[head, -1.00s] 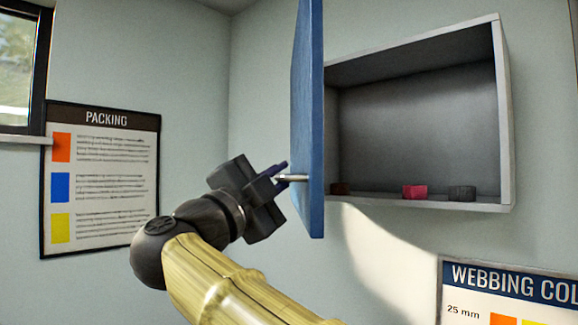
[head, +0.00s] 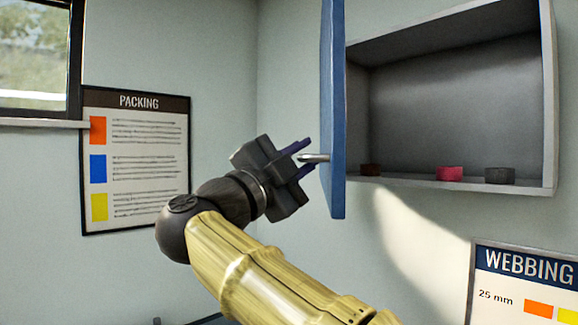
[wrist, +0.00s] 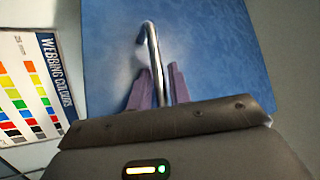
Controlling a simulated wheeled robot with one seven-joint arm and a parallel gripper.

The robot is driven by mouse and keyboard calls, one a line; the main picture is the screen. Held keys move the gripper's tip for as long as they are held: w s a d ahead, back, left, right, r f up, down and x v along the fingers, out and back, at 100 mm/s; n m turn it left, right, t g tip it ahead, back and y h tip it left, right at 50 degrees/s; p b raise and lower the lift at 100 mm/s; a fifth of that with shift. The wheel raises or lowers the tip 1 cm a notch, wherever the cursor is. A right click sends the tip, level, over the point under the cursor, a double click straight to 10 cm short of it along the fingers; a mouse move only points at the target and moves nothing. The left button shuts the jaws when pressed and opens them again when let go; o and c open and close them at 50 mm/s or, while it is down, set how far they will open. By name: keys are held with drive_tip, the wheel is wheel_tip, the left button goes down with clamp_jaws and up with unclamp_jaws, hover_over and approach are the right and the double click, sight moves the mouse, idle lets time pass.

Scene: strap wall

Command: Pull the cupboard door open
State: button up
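The blue cupboard door (head: 333,110) stands swung wide open, seen nearly edge-on at the left of the grey wall cupboard (head: 549,100). Its metal bar handle (head: 314,158) sticks out to the left from the door's lower part. My gripper (head: 302,160) is at the handle with its two purple fingers spread apart. In the wrist view the handle (wrist: 153,50) runs between my fingers (wrist: 158,85), with a gap visible on the left side. The blue door face (wrist: 225,50) fills the background there. Contact on the right finger is hard to tell.
A packing poster (head: 137,160) hangs left, a webbing colour chart (head: 525,285) lower right. The wall space left of the door is free.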

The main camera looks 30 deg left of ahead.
drive_tip(key=b+v, duration=0.7)
drive_tip(key=v, duration=1)
drive_tip(key=shift+b, duration=0.3)
drive_tip(key=shift+s, duration=0.1)
